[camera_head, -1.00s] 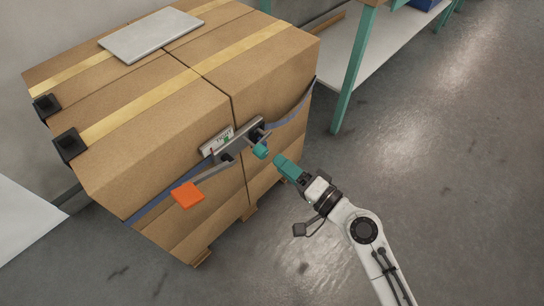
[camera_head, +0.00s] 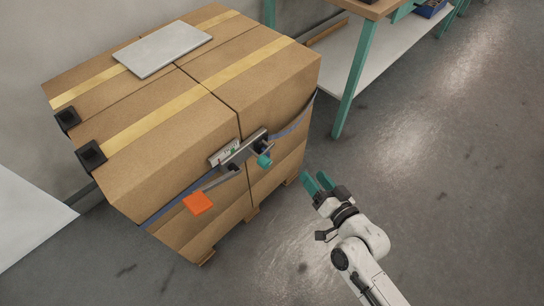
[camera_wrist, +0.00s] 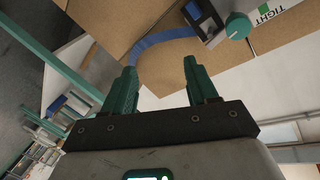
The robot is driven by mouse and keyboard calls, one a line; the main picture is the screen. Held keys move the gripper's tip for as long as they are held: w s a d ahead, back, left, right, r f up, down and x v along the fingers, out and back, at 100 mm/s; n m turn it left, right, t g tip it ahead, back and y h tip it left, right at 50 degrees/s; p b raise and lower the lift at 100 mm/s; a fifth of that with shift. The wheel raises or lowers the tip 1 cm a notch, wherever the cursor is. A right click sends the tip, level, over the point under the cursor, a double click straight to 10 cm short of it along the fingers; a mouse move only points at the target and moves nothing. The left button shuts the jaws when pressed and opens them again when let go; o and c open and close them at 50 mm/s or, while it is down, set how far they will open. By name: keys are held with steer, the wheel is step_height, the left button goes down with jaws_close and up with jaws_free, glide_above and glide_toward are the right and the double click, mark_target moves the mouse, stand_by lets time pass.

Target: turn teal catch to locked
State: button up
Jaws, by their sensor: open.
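The teal catch (camera_head: 264,161) is a small round knob at the right end of the grey ratchet tensioner (camera_head: 243,148) on the front of the strapped boxes. In the wrist view the catch (camera_wrist: 238,26) shows at the upper right, beside a label reading TIGHT. An orange-ended lever (camera_head: 197,203) sticks out at the tensioner's lower left. My gripper (camera_head: 318,181) has teal fingers, is open and empty, and is apart from the catch, to its right and lower in the head view. Its fingers also show in the wrist view (camera_wrist: 158,86). The catch's exact setting is too small to tell.
Cardboard boxes (camera_head: 180,125) stand stacked on a pallet, held by a blue strap (camera_head: 170,207). A grey panel (camera_head: 163,48) lies on top. A teal-legged bench (camera_head: 354,80) stands behind at the right. The floor around my arm is clear.

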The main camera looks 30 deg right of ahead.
step_height(320, 180, up, 3)
steer(key=a+n+y+p, duration=0.1)
steer(key=n+p, duration=0.2)
steer(key=n, duration=0.2)
steer(key=n+t+y+p, duration=0.1)
steer(key=n+y+p, duration=0.1)
steer(key=n+y, duration=0.35)
glide_toward(268, 165)
steer(key=shift+n+h, duration=0.65)
steer(key=shift+n, duration=0.2)
steer(key=x, duration=0.9)
steer(key=shift+a+r, duration=0.1)
steer(key=shift+a, duration=0.25)
